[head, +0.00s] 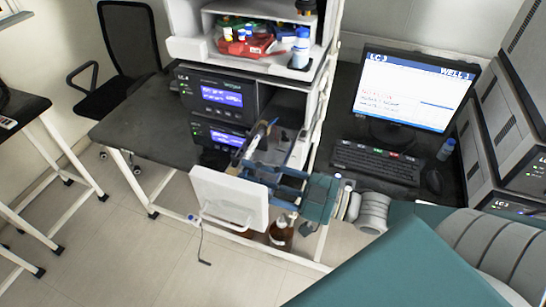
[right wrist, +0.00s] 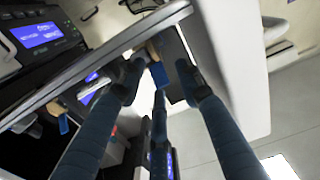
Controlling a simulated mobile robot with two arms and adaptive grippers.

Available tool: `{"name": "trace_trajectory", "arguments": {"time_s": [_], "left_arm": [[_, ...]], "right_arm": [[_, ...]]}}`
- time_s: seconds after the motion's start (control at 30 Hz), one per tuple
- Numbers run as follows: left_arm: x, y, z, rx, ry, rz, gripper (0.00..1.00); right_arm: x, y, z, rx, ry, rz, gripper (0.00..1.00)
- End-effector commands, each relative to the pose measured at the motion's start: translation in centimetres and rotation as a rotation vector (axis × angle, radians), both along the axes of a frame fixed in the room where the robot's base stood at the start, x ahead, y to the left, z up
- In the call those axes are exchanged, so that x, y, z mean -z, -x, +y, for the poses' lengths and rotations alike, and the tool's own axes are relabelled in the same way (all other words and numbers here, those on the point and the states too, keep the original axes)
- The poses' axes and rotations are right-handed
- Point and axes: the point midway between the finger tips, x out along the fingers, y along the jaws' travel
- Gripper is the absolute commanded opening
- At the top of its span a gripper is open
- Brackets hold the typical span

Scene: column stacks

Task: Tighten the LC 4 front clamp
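The LC 4 stack (head: 215,92) stands left of centre in the head view, with lit blue screens. A white panel (head: 230,199) with a handle juts out in front of it. My right gripper (head: 246,164) reaches in from the right, behind the panel's upper edge. In the right wrist view, my right gripper (right wrist: 158,80) has its fingers apart around a small tan and blue piece (right wrist: 158,76), perhaps the front clamp. Gaps seem to show at both fingertips. A similar blue and tan piece (right wrist: 62,123) is farther left. My left gripper is not in view.
A shelf above holds a red tray (head: 245,47) and a blue-capped bottle (head: 301,47). Brown bottles (head: 281,234) stand below. A monitor (head: 414,90) and keyboard (head: 377,162) are at right. A dark bench (head: 135,122) and chair (head: 127,45) are at left. The floor in front is mostly clear.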

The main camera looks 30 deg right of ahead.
Motion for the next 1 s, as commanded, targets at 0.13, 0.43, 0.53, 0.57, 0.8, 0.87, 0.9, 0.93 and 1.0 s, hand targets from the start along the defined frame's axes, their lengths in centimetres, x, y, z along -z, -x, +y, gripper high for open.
{"name": "trace_trajectory", "arguments": {"time_s": [0.13, 0.43, 0.53, 0.57, 0.8, 0.87, 0.9, 0.93, 1.0], "left_arm": [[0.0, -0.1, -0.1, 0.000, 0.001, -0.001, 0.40], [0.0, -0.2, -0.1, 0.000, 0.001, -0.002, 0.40], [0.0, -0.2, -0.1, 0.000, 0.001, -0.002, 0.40], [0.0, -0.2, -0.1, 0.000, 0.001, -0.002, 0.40], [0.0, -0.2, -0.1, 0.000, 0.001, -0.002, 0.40], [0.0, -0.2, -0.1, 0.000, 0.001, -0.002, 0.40], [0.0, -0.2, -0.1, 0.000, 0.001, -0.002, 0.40], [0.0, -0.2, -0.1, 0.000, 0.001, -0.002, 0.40], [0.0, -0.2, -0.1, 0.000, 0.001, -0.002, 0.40]], "right_arm": [[0.2, 1.2, -0.8, 0.000, 0.002, 0.005, 0.34], [0.2, 4.3, -3.1, -0.002, 0.001, 0.006, 0.34], [0.3, 5.3, -3.9, -0.001, 0.001, 0.006, 0.34], [0.3, 5.7, -4.1, 0.000, 0.000, 0.005, 0.34], [-0.3, 7.6, -5.7, 0.001, -0.008, -0.013, 0.34], [-0.3, 7.9, -5.9, 0.000, -0.009, -0.016, 0.34], [-0.3, 8.1, -6.0, -0.001, -0.009, -0.015, 0.34], [-0.3, 8.3, -6.2, -0.002, -0.009, -0.015, 0.34], [-0.3, 8.6, -6.4, -0.003, -0.008, -0.012, 0.34]]}}
